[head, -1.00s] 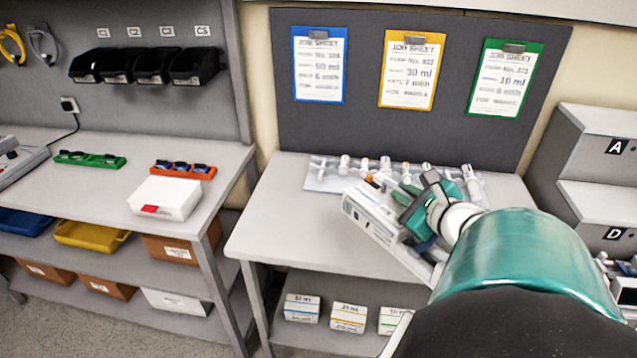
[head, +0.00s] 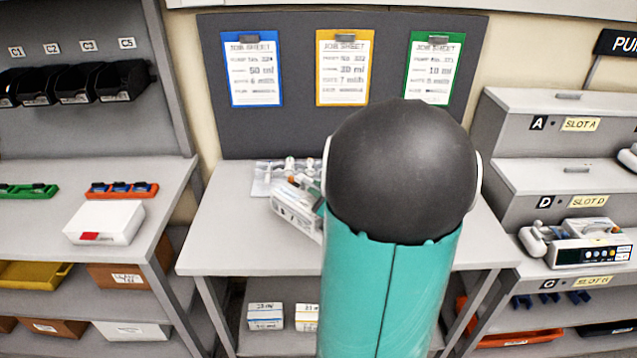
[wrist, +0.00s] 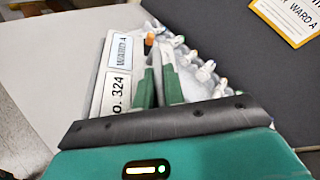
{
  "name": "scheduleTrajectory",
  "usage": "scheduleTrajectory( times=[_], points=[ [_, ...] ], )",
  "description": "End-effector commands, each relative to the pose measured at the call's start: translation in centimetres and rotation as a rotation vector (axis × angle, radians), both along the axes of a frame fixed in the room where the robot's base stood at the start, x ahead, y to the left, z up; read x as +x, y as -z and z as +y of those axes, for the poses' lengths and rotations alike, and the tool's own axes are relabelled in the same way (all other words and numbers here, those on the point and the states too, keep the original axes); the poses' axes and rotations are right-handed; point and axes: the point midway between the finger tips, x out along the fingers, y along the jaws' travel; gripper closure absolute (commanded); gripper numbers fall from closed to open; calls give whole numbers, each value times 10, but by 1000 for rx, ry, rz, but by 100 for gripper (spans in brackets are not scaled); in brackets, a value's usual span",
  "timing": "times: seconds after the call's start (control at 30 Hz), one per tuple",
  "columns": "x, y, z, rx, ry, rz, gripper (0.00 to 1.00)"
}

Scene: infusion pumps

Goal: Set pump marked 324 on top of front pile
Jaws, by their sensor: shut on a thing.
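The white pump marked 324 (wrist: 116,92) shows its "No. 324" and "WARD A" labels in the wrist view. My gripper (wrist: 158,82) is shut on it, with green and grey fingers over its side. In the head view the pump (head: 296,208) is at the middle table, tilted across the picture. My arm hides its right part and most of my gripper there. I cannot tell whether it touches the tabletop. No front pile can be made out in these frames.
A clear rack of white valves (head: 268,174) lies behind the pump on the middle table (head: 222,225). A stepped shelf with a SLOT D label (head: 588,201) stands at right, with another pump (head: 590,243) on it. A white box (head: 104,222) sits on the left bench.

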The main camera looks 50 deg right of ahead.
Motion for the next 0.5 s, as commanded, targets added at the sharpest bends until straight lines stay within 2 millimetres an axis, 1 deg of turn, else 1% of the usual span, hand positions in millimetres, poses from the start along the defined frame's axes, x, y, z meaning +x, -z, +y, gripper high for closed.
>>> scheduleTrajectory(
  times=[0.17, 0.23, 0.4, 0.5],
  points=[
    [8, 7, -3, -3, -1, -4, 100],
    [11, 12, -4, -1, 1, -4, 100],
    [11, 35, -4, 0, 1, -3, 100],
    [11, 41, -4, -2, 1, -4, 100]
  ],
)
